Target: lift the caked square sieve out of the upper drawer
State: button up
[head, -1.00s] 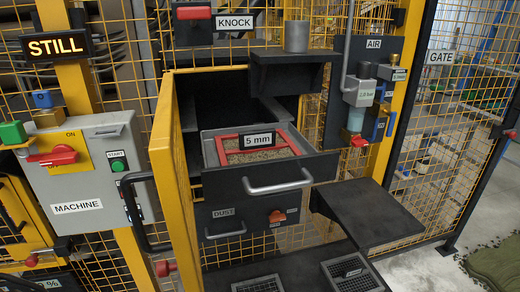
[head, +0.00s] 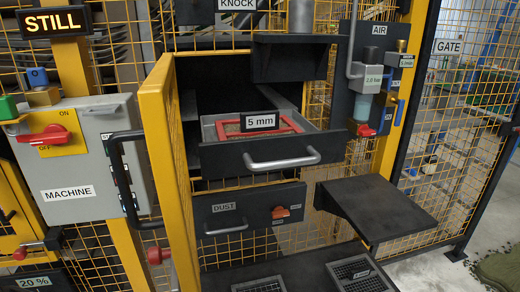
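The upper drawer (head: 225,155) is pulled out of the dark cabinet opening, with a metal bar handle (head: 283,161) on its front. The square sieve (head: 229,129) lies inside it. It has a red frame, a "5 mm" plate and brownish material across its mesh. The drawer front and the plate hide part of the sieve. My gripper is not in view.
A yellow mesh door (head: 160,130) stands open left of the drawer. A dark shelf (head: 290,60) overhangs at upper right. The closed dust drawer (head: 225,208) is below. An empty dark shelf (head: 385,205) juts out at right. Two grids (head: 352,270) lie low in front.

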aim_at(250, 125)
jog(key=l+u, duration=0.15)
jog(key=l, duration=0.25)
jog(key=k+l+u, duration=0.15)
jog(key=l, duration=0.25)
jog(key=k+l+u, duration=0.2)
jog(key=l, duration=0.2)
jog(key=l+u, duration=0.15)
jog(key=l, duration=0.25)
jog(key=k+l+u, duration=0.15)
jog(key=l, duration=0.2)
jog(key=l+u, duration=0.15)
jog(key=i+l+u, duration=0.15)
jog(key=l, duration=0.25)
jog(key=i, duration=1)
